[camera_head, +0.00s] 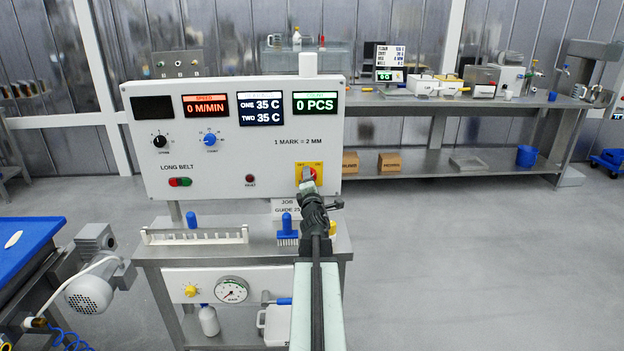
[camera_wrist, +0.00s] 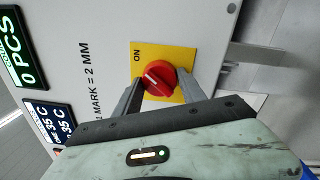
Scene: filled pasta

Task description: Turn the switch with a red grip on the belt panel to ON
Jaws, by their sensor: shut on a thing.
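The switch with the red grip (camera_wrist: 160,76) sits on a yellow plate (camera_wrist: 178,52) on the belt panel (camera_head: 240,150). The plate also shows in the head view (camera_head: 300,167), partly behind my gripper. In the wrist view the word ON is printed on the plate near its upper left. A short white mark on the grip runs slanted on its left side, not clearly at ON. My gripper (camera_wrist: 160,90) is shut on the red grip, one finger on each side of it. In the head view my gripper (camera_head: 308,186) reaches the panel's lower right.
Displays show 0 M/MIN (camera_head: 205,106) and 0 PCS (camera_head: 314,102). A black knob (camera_head: 160,141), a blue knob (camera_head: 209,140) and green and red buttons (camera_head: 180,182) share the panel. A blue brush (camera_head: 287,230) stands on the shelf below, left of my arm.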

